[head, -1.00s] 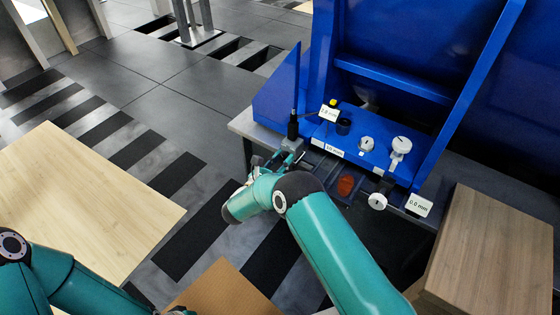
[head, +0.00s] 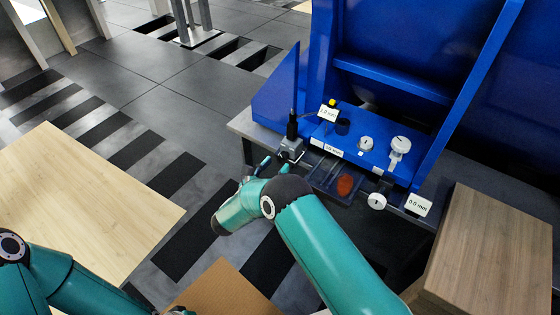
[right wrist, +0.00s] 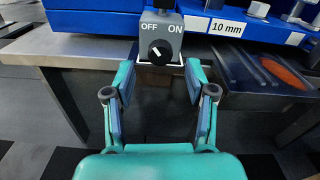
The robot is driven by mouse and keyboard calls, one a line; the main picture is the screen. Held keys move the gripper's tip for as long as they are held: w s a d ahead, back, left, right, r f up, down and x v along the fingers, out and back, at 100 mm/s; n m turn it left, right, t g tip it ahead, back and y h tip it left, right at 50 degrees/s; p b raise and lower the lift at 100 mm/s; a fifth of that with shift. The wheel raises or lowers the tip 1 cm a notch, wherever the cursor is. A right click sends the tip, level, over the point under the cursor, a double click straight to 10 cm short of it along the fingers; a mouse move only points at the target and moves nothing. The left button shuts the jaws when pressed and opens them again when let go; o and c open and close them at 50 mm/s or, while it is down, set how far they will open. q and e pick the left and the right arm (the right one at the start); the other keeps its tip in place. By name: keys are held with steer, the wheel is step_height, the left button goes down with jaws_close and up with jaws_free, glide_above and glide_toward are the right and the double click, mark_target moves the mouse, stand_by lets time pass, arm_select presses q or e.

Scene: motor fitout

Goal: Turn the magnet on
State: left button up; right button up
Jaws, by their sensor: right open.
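The magnet base is a grey block with a round black knob (right wrist: 160,52) and the words OFF and ON above it, in the right wrist view. The knob's white mark slants up and left, towards OFF. In the head view the magnet base (head: 291,152) stands at the bench's near left edge below a dark post (head: 292,127). My right gripper (right wrist: 162,78) is open and empty. Its two fingertips are left and right of the block's lower part, short of the knob; contact cannot be told.
The blue machine (head: 400,70) rises behind, with dials, a 10 mm label (right wrist: 227,27) and other gauges on its ledge. Wooden blocks (head: 490,235) stand at right.

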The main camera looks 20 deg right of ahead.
steer(key=v, duration=0.8)
